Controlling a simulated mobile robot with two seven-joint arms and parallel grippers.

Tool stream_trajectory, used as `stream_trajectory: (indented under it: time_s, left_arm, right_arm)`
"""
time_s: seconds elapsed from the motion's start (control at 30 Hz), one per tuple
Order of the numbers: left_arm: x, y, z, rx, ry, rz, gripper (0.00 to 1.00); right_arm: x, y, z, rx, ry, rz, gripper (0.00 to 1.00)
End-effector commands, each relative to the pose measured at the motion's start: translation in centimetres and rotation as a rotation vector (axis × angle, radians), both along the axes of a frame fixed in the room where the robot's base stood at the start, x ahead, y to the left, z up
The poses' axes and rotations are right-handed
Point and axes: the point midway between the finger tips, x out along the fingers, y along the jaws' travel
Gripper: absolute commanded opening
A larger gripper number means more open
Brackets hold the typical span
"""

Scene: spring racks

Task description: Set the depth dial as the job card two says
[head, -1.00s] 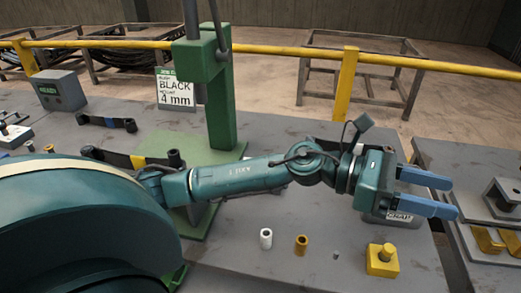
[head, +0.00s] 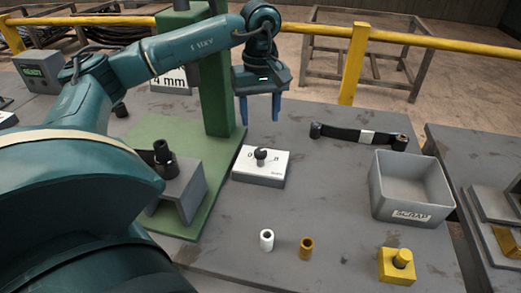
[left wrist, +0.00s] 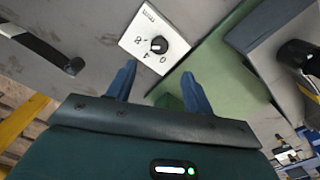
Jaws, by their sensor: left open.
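The depth dial is a black knob (head: 261,154) on a white plate (head: 270,173) lying on the grey bench. Its knob (left wrist: 158,45) and printed scale 0, 4, 8, mm also show in the left wrist view; the exact pointer setting is too small to tell. My left gripper (head: 259,117) is open and empty, fingers down, above and apart from the dial. Its fingers (left wrist: 159,75) show in the left wrist view, short of the knob. The job card (head: 170,79) is partly hidden behind my left arm; "4 mm" is readable. My right gripper is out of view.
A green press column (head: 215,100) stands left of the dial. A grey SCRAP bin (head: 410,200) and a black strap (head: 350,134) lie right. A white sleeve (head: 266,240), a brown sleeve (head: 306,248) and a yellow block (head: 396,266) stand in front.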

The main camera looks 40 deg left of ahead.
Motion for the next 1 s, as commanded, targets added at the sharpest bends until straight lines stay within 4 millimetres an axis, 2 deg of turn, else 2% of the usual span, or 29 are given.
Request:
stream_trajectory:
  time_s: [0.03,0.1,0.4,0.6,0.97,1.0]
  left_arm:
    - [0.0,0.0,-1.9,0.001,0.001,0.0,0.52]
    - [0.0,0.0,-3.3,-0.001,0.001,0.0,0.52]
    - [0.0,0.0,-8.4,-0.003,-0.002,0.001,0.52]
    - [0.0,-0.1,-9.9,-0.002,-0.001,0.0,0.52]
    - [0.0,-0.1,-10.0,-0.003,-0.001,0.0,0.52]
    - [0.0,-0.1,-10.0,-0.003,-0.001,0.0,0.49]
  right_arm:
    - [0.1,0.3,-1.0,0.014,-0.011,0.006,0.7]
    - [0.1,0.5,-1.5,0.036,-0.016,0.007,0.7]
    - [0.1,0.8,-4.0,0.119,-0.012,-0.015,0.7]
    - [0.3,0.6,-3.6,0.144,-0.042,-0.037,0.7]
    - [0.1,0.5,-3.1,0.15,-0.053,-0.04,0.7]
    - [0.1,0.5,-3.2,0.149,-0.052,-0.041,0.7]
